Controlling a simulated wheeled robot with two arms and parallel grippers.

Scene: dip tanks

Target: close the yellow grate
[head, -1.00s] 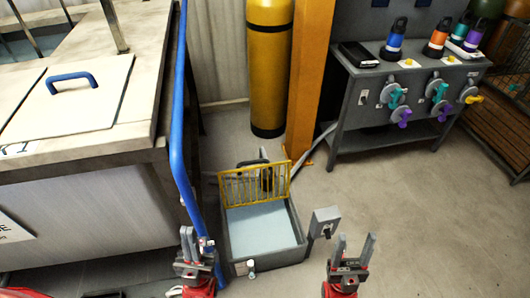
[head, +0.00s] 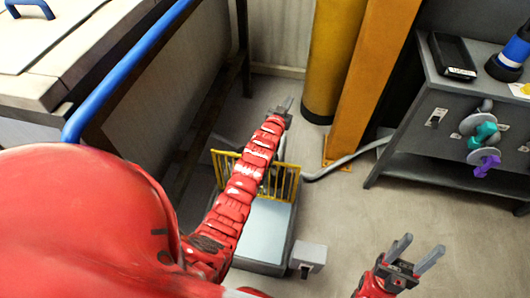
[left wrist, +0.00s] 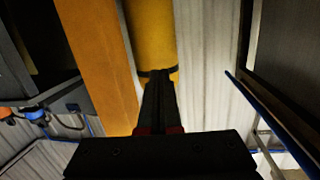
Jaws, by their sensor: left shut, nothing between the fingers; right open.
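The yellow grate (head: 286,182) stands raised at the far edge of a grey basin (head: 288,237) with a pale blue inside, in the head view. My left arm reaches across the basin and covers the middle of the grate. My left gripper (head: 286,103) is shut and empty, beyond the grate and above it in the picture. In the left wrist view its shut fingers (left wrist: 158,97) point at a yellow cylinder. My right gripper (head: 414,251) is open and empty, to the right of the basin. I cannot tell whether the left arm touches the grate.
A grey box (head: 308,257) stands at the basin's right side. The yellow cylinder (head: 331,60) and an orange post (head: 369,75) stand behind. A blue rail (head: 120,75) edges the tank at left. A grey bench (head: 440,120) with valves stands right.

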